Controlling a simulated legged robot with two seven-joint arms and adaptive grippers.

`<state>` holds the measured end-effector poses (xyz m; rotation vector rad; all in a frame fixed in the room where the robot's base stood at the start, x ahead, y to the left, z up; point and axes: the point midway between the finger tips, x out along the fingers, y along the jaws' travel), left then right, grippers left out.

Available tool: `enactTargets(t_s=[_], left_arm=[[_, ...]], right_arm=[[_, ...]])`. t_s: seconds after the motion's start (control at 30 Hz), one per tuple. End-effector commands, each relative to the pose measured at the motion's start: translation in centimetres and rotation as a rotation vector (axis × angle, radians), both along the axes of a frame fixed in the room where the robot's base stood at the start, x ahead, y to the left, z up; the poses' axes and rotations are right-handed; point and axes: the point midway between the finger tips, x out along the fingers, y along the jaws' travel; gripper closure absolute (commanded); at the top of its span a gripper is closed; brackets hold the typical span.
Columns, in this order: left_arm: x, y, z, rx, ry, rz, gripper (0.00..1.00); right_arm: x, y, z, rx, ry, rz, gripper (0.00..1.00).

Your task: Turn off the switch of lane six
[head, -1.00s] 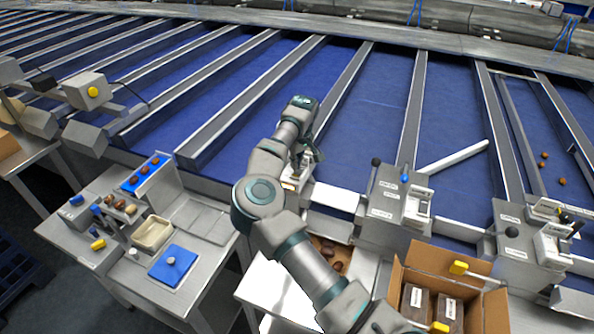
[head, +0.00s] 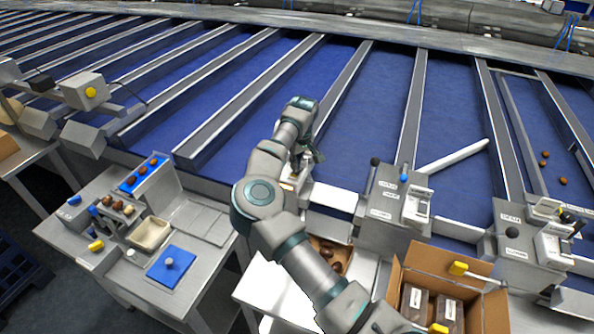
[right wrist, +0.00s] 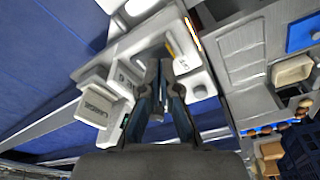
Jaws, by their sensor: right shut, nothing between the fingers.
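My right gripper (head: 303,171) is at a grey lane control box (head: 290,186) at the front edge of the blue lanes. The gripper and wrist cover most of this box in the head view. In the right wrist view, the dark fingers (right wrist: 163,72) are shut with nothing between them, their tips close against the box's pale housing (right wrist: 130,45). A label (right wrist: 126,82) on it is only partly legible and seems to end in 6. The switch is hidden or too small to tell, and so is any contact with it. My left gripper is not in view.
Similar lane boxes stand to the right, one with a blue-tipped lever (head: 390,205) and another (head: 520,235) further right. A grading bench (head: 205,225) with a blue-lidded item (head: 180,275) is at the left.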

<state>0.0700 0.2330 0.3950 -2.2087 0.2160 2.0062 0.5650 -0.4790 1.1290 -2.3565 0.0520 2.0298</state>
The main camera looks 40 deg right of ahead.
Motion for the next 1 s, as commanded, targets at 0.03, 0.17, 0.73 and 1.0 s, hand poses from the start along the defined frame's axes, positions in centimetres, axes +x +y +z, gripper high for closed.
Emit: enactTargets(t_s=[0.03, 0.17, 0.73, 1.0], left_arm=[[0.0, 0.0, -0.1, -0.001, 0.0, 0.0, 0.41], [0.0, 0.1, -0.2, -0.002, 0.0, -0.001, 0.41], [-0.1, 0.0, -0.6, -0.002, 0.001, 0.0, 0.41], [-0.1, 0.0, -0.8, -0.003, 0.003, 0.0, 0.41]], right_arm=[[0.0, 0.1, -0.1, -0.001, 0.0, 0.0, 1.0], [0.0, 0.2, -0.2, -0.002, 0.0, 0.0, 1.0], [0.0, 0.2, -1.1, -0.001, 0.0, 0.0, 1.0], [0.0, 0.2, -1.5, -0.002, 0.0, 0.0, 1.0]])
